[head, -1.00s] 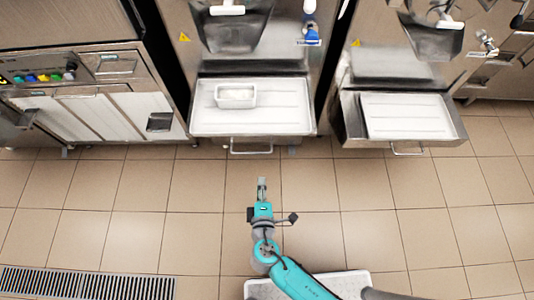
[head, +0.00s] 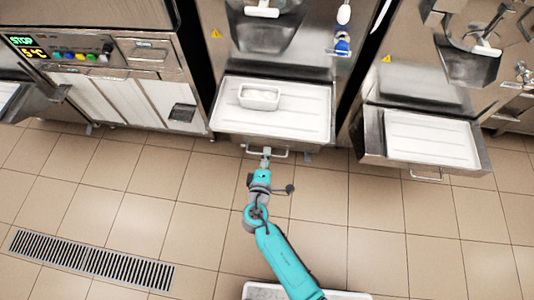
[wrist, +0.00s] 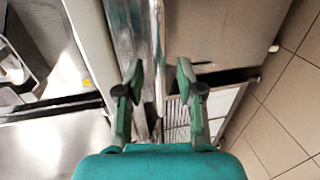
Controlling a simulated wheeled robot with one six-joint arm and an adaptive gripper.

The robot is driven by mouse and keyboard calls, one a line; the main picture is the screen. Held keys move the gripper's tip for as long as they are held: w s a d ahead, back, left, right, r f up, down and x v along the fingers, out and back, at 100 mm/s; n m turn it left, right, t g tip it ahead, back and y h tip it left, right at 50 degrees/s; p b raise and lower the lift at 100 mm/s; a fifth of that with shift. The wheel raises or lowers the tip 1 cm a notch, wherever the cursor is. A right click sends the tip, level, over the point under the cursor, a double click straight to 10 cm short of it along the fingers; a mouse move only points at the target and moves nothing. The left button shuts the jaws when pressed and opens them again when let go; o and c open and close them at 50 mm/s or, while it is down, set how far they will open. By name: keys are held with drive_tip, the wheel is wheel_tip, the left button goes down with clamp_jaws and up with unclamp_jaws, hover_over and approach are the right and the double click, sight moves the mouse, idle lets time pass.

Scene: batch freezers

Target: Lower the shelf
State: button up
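The shelf (head: 305,115) is the pulled-out tray of the middle freezer, with a white surface and a metal handle (head: 285,155) under its front edge. A small white container (head: 259,98) stands on it. My gripper (head: 266,152) is at the left part of this handle in the head view. In the wrist view, my gripper (wrist: 160,72) has its two fingers apart, with metal bars or edges passing between and beyond them. I cannot tell whether either finger touches the handle.
A similar shelf (head: 432,140) with its own handle stands out from the right freezer. A cabinet (head: 130,85) with coloured buttons is at the left. The tiled floor (head: 380,215) in front is free, with a drain grate (head: 92,260) at the lower left.

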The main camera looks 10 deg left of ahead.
drive_tip(key=shift+w+f, duration=0.15)
drive_tip(key=shift+w, duration=0.5)
clamp_jaws()
wheel_tip(320, 180, down, 12)
drive_tip(key=shift+f, duration=0.15)
drive_tip(key=shift+s+f, duration=0.1)
